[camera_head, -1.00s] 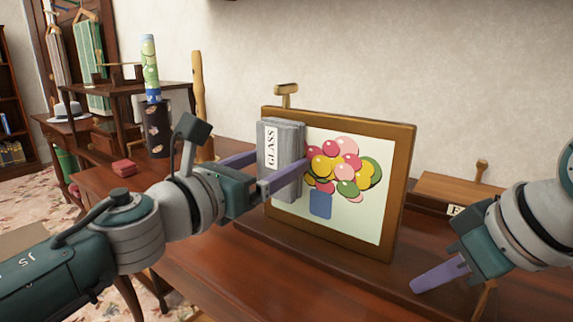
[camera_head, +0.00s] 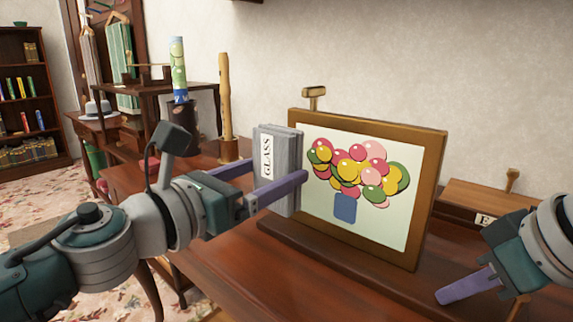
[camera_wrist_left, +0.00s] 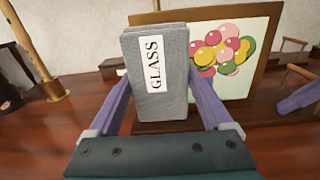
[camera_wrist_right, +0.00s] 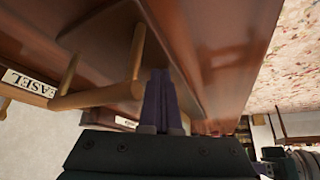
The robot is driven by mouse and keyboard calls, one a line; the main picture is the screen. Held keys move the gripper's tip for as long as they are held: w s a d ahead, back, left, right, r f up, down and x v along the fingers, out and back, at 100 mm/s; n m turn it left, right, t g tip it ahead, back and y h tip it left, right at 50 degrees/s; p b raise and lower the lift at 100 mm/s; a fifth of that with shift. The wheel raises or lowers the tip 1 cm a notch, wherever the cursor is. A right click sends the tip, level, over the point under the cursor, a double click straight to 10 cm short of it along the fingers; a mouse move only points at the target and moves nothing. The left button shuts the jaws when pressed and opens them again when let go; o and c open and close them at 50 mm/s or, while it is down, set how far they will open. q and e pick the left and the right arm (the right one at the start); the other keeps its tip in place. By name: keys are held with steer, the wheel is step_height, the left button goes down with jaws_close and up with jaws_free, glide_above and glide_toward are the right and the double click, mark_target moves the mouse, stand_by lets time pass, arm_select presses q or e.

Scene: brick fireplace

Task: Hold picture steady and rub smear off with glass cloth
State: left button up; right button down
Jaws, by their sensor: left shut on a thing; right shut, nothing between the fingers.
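The framed picture (camera_head: 366,233) stands upright on a dark wooden base, showing coloured balls above a blue pot. No smear can be made out on its visible part. The glass cloth (camera_head: 287,190) is a grey folded block with a white GLASS label. My left gripper (camera_head: 277,172) is shut on the cloth, which overlaps the frame's left edge in the head view. Whether it touches the picture, I cannot tell. It also shows in the left wrist view (camera_wrist_left: 172,100). My right gripper (camera_head: 443,297) is shut and empty, right of the picture's lower corner, not touching its visible front.
A wooden box (camera_head: 470,196) with a partly hidden label stands behind the picture to the right; the right wrist view reads EASEL (camera_wrist_right: 28,83). A wooden post (camera_head: 226,110) and a colourful cylinder (camera_head: 178,70) stand back left. The table front (camera_head: 300,285) is clear.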

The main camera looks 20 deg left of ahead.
arm_select(q)
steer(key=shift+s+a, duration=0.15)
steer(key=shift+s, duration=0.35)
arm_select(e)
steer(key=shift+s+f, duration=0.15)
steer(key=shift+f, duration=0.1)
arm_select(q)
steer(key=shift+v, duration=1.55)
